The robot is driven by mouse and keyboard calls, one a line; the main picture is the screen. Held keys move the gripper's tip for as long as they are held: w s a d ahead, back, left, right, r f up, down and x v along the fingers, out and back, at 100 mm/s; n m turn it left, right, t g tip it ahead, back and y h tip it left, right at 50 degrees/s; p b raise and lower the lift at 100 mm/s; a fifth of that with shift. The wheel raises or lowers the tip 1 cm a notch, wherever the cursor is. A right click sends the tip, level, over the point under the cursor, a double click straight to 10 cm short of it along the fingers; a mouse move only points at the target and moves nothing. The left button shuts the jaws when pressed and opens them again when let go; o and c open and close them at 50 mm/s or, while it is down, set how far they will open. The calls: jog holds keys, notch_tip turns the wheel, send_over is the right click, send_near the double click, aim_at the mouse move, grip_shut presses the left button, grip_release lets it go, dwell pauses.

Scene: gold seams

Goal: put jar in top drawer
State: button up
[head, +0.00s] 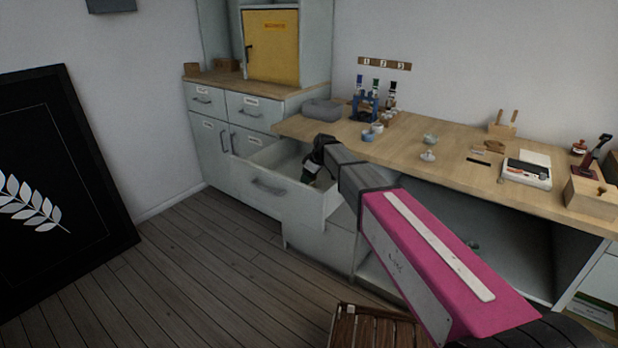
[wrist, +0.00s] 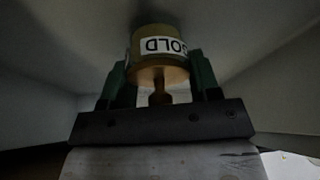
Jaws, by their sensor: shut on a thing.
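The jar (wrist: 160,68) is gold-brown with a white label reading "GOLD", upside down in the wrist view. My gripper (wrist: 158,82) is shut on it, with a green finger on each side. In the head view my gripper (head: 316,168) reaches down into the open top drawer (head: 268,184) under the workbench, and the jar is hidden there. The drawer's pale inner walls surround the jar in the wrist view. I cannot tell whether the jar touches the drawer floor.
The wooden worktop (head: 455,165) above holds small pots, a grey box (head: 322,109) and a scale (head: 526,172). A wooden slatted stool (head: 362,328) stands low at the front. A yellow-doored cabinet (head: 271,46) is at the back. The floor left of the drawer is clear.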

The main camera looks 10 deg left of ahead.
jog(key=shift+f, duration=0.15)
jog(key=o, duration=1.2)
jog(key=shift+c, duration=0.2)
jog(key=v, duration=1.2)
jog(key=shift+r, duration=0.2)
